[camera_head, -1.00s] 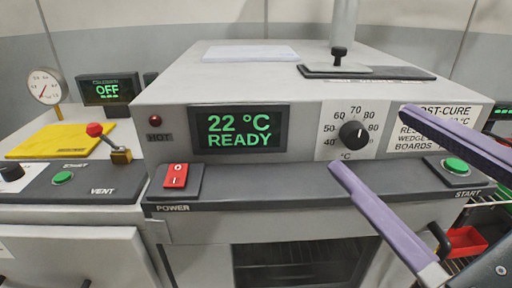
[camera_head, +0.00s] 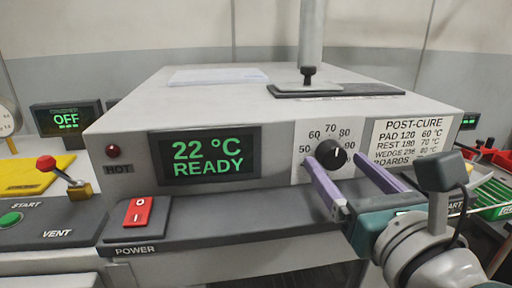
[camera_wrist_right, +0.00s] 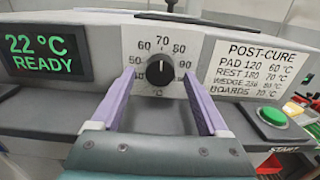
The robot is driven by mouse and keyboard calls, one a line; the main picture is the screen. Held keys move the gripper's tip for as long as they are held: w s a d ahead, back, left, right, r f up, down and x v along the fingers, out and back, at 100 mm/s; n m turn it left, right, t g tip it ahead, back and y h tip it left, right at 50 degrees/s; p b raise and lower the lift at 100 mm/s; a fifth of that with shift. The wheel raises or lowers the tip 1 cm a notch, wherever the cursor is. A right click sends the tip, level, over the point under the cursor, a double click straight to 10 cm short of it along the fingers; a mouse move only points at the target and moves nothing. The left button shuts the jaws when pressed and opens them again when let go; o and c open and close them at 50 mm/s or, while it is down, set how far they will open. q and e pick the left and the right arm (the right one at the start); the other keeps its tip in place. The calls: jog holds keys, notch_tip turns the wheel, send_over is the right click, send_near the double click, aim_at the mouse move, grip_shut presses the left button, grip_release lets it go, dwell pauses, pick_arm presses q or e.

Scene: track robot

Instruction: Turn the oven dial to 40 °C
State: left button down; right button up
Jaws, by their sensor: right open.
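The oven dial (camera_head: 330,153) is a round black knob with a white mark on a white scale plate. It also shows in the right wrist view (camera_wrist_right: 160,70), where the mark points up, about at 70. The 40 end of the scale is hidden by a finger in the head view. My right gripper (camera_head: 333,158) is open, its two purple fingers pointing at the plate, one each side of the knob. In the right wrist view the fingers (camera_wrist_right: 159,76) show gaps to the knob on both sides. The oven display (camera_head: 208,155) reads 22 °C READY. My left gripper is out of view.
A red power switch (camera_head: 137,212) sits on the ledge left of the dial. A green start button (camera_wrist_right: 272,117) stands right of the dial, under a post-cure notice (camera_head: 411,141). A lever with a red knob (camera_head: 46,163) stands at the far left.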

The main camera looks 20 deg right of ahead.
jog(key=shift+w+d, duration=0.1)
jog(key=shift+w, duration=0.25)
jog(key=shift+c, duration=0.4)
grip_shut()
